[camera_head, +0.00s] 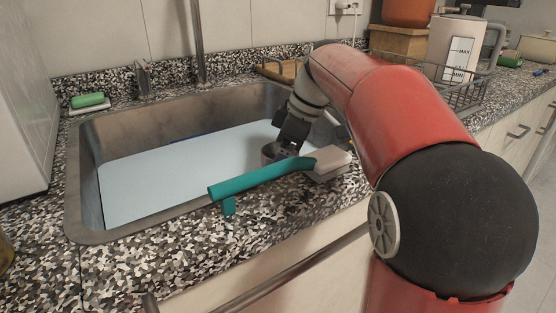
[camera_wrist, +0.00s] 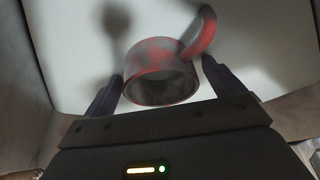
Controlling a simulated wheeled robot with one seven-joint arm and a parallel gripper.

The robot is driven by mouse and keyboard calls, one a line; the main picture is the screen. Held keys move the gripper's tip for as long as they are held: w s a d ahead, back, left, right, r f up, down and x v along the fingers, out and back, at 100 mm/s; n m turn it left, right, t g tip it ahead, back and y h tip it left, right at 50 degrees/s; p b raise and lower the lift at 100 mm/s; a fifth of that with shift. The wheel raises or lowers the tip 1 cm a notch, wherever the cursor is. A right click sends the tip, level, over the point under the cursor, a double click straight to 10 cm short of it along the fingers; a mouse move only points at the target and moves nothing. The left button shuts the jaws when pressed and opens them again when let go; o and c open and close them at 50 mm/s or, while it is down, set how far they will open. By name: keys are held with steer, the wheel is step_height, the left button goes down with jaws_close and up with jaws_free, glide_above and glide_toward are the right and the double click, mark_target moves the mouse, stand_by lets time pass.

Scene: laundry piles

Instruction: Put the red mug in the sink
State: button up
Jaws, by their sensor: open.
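A red and grey mug (camera_wrist: 160,75) is between the two fingers of my gripper (camera_wrist: 161,80) in the wrist view, its round opening towards the camera and its red handle at upper right. The fingers stand apart on either side of it; the jaws are open. In the head view my gripper (camera_head: 288,140) reaches down into the right side of the metal sink (camera_head: 170,175). The mug shows there as a small dark rim (camera_head: 268,152), partly hidden by the gripper and a teal handle. I cannot tell whether the mug touches the pale sink bottom.
A teal-handled brush (camera_head: 262,177) with a pale head lies at the sink's front right edge, close to my gripper. A green sponge (camera_head: 88,101) is at the back left. A wire rack (camera_head: 455,88) and a jug (camera_head: 456,50) stand at the right. The sink's left side is clear.

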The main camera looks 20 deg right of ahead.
steer(key=p+v, duration=0.1)
steer(key=v, duration=0.9)
steer(key=shift+r, duration=0.15)
